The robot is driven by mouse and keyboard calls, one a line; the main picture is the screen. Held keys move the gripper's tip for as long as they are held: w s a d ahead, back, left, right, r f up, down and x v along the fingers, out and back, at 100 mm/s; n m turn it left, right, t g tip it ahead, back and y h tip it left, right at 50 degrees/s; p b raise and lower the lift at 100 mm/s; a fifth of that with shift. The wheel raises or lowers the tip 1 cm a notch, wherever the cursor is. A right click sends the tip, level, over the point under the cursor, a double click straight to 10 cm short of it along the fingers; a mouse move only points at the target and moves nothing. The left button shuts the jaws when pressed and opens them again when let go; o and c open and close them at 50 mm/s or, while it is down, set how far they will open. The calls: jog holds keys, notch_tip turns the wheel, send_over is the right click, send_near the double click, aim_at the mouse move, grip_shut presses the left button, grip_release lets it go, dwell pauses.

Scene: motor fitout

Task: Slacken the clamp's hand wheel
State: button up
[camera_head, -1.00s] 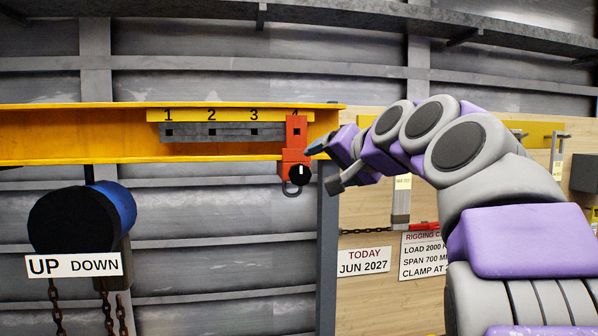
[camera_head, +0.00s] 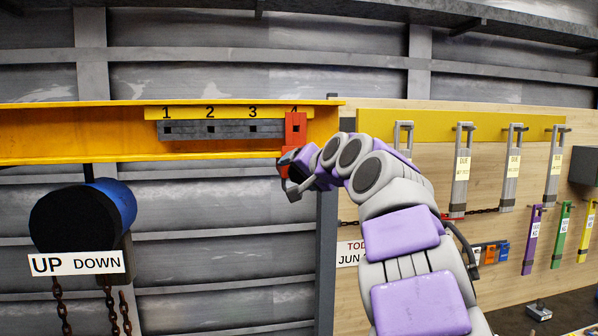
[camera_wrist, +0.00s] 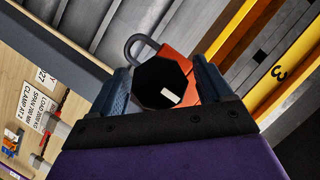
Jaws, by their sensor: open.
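The red beam clamp (camera_head: 295,129) hangs on the yellow beam (camera_head: 70,135) at mark 4. In the wrist view its orange-red body (camera_wrist: 185,65) shows behind the black hand wheel (camera_wrist: 158,84), which has a white mark on its face. The grey shackle loop (camera_wrist: 139,47) is beside the wheel. My gripper (camera_wrist: 160,88) is open, with one blue finger on each side of the wheel; I cannot tell whether they touch it. In the head view my gripper (camera_head: 289,174) covers the clamp's lower part and hides the wheel.
A black and blue hoist (camera_head: 120,205) with an UP/DOWN sign (camera_head: 75,264) hangs at left. A grey post (camera_head: 327,220) stands just right of the clamp.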

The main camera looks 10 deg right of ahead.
jog(key=shift+c, duration=0.3)
jog(key=c, duration=0.9)
